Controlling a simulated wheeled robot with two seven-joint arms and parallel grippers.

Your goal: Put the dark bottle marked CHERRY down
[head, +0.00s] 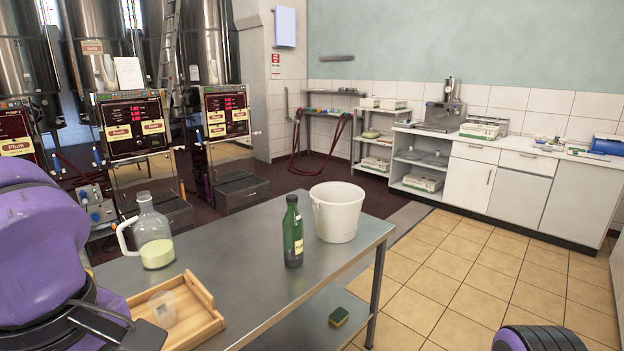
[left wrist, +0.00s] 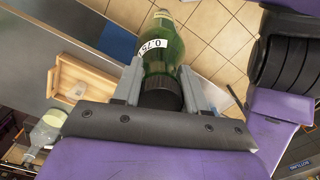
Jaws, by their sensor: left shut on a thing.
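In the left wrist view my left gripper (left wrist: 160,92) is shut on a dark green bottle (left wrist: 164,52) at its black capped neck. A white label reading 0.75 shows on its shoulder; the word CHERRY is not readable. The held bottle is out of the head view, where only my purple left arm shows at the lower left. Another green bottle (head: 292,232) stands upright on the steel table (head: 240,250), apart from my grippers. My right gripper is not in view; only part of my right arm shows.
A wooden tray (head: 206,320) holds a clear cup (head: 162,308). A glass jug (head: 154,240) with pale liquid and a white bucket (head: 337,212) stand on the table. A sponge (head: 339,316) lies on the lower shelf. Bare tabletop lies between tray and green bottle.

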